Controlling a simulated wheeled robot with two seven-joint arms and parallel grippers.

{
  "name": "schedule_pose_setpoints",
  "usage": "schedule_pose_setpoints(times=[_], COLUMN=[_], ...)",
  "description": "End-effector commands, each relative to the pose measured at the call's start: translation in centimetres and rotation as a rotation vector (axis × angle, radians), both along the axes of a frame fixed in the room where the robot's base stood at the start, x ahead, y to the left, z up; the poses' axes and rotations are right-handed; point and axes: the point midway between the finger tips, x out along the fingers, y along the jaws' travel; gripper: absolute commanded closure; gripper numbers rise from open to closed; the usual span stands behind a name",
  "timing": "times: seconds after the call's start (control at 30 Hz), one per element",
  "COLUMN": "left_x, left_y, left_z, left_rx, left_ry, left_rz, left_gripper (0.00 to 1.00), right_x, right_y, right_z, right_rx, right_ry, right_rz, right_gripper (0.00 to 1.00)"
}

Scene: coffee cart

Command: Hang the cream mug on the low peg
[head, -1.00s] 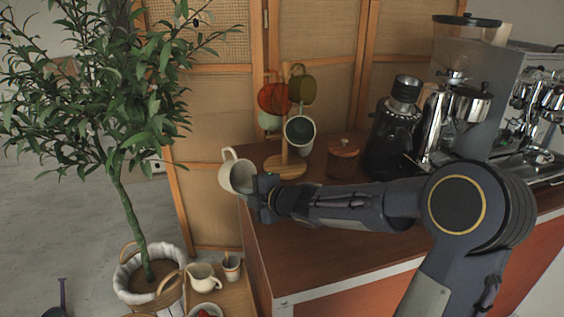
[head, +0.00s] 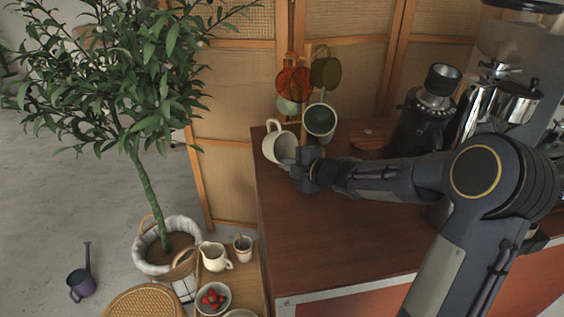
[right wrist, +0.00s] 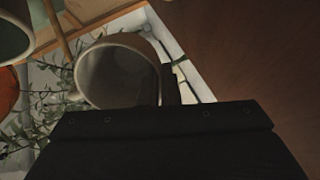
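The cream mug (head: 273,147) is tilted in the head view, its mouth toward my right gripper (head: 296,166). The right gripper is shut on the mug's rim side, holding it at the counter's back left. In the right wrist view the cream mug (right wrist: 118,72) shows its open mouth, with a dark finger (right wrist: 168,85) at its edge. The wooden mug tree (head: 309,55) stands just behind and right of the mug; its base is hidden by the mug and gripper. I cannot make out the low peg. My left gripper is not in view.
The tree bears an orange mug (head: 290,82), an olive mug (head: 326,72), a pale green mug (head: 288,106) and a white mug with dark green inside (head: 319,120). A wooden-lidded jar (head: 368,140) and a black grinder (head: 425,118) stand right. The front counter (head: 335,245) is clear.

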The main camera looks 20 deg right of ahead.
Motion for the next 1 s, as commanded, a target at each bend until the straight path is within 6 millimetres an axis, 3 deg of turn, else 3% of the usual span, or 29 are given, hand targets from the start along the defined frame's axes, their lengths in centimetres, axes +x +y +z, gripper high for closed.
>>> schedule_pose_setpoints(times=[0.7, 1.0], left_x=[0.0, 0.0], left_y=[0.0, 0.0], left_z=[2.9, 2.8], left_rx=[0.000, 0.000], left_ry=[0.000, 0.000], left_rz=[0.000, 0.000], left_gripper=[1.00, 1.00], right_x=[1.6, 1.7], right_y=[-4.6, -5.4], right_z=[-0.8, -1.5], right_rx=[0.000, 0.000], right_ry=[-0.002, -0.002], right_rz=[0.000, 0.002], right_gripper=[1.00, 1.00])
